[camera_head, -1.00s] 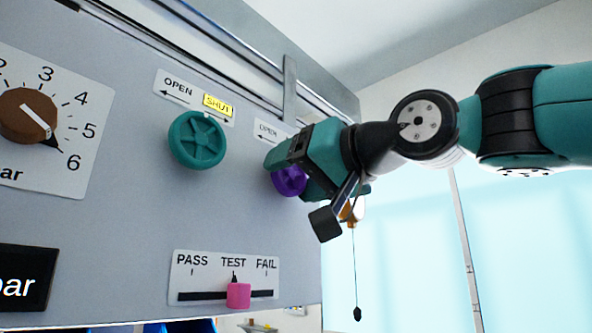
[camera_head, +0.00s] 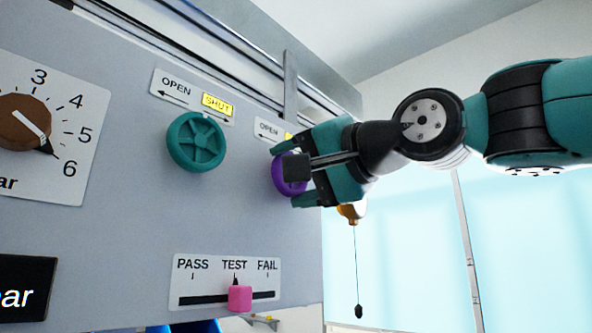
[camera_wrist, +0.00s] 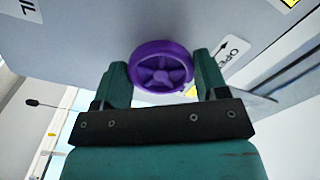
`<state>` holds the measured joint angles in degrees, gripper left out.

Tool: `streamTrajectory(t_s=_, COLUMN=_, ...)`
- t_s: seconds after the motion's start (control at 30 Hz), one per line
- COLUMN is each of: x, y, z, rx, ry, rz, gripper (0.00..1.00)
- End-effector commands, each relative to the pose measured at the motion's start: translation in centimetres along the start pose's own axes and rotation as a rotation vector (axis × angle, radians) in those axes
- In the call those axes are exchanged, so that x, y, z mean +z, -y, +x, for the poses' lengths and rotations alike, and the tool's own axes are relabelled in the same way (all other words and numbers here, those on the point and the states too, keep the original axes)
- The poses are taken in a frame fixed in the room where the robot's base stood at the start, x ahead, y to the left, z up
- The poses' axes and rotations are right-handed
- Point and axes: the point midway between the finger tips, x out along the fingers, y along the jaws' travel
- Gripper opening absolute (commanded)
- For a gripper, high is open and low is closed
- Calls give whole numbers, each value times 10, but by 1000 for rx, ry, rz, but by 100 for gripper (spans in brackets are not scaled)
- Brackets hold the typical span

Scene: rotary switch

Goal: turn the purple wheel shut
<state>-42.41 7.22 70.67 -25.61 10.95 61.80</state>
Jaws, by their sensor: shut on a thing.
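The purple wheel (camera_head: 287,174) is mounted on the grey panel, right of the green wheel, and is partly hidden behind my gripper in the head view. In the wrist view the purple wheel (camera_wrist: 161,67) shows its rim and spokes. My gripper (camera_head: 290,176) has one finger above the wheel and one below it, shut on its rim. In the wrist view the fingers of my gripper (camera_wrist: 162,75) stand on either side of the wheel. An OPEN label with an arrow (camera_head: 268,130) is above the wheel; a yellow part beside it is mostly hidden.
A green wheel (camera_head: 196,142) with OPEN and yellow SHUT labels is to the left. A brown dial (camera_head: 24,122) points near 6. A pink slider (camera_head: 240,298) sits below at TEST. A cord with a dark weight (camera_head: 358,311) hangs below my wrist.

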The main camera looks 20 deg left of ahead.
Motion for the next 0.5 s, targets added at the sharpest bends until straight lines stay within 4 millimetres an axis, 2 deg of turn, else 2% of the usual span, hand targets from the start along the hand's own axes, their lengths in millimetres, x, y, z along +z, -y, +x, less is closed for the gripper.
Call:
streamTrajectory(t_s=0.43, x=0, y=-1, z=0, rx=2, ry=0, rz=12, gripper=43)
streamTrajectory(t_s=0.47, x=0, y=-1, z=0, rx=2, ry=0, rz=12, gripper=71)
streamTrajectory(t_s=0.5, x=0, y=-1, z=0, rx=2, ry=0, rz=12, gripper=80)
